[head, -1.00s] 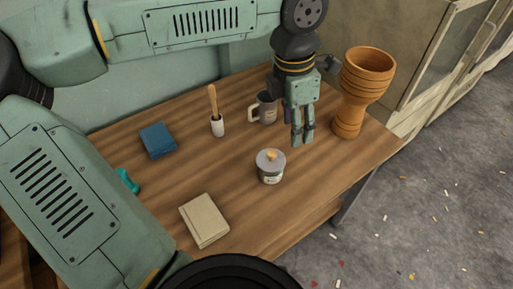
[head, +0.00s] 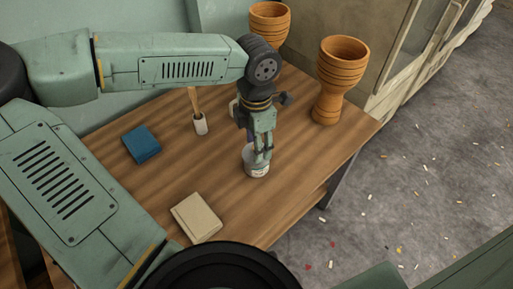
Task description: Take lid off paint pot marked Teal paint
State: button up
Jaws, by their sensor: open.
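The paint pot (head: 257,171) is a small grey-white pot with a label too small to read. It stands upright on the wooden table, right of the middle. My gripper (head: 262,156) points down at the top of the pot, with its fingers in front of and over the lid area. The gripper is open. The lid is mostly hidden behind the fingers, and I cannot tell whether the fingers touch it.
Goblet drums stand at the back right (head: 340,82) and at the back (head: 269,24). A white holder with a wooden handle (head: 200,124), a blue book or cloth (head: 142,145) and a beige book (head: 196,218) lie left. A mug (head: 233,108) is partly hidden behind my gripper.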

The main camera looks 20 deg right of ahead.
jog(key=shift+f, duration=0.45)
grip_shut()
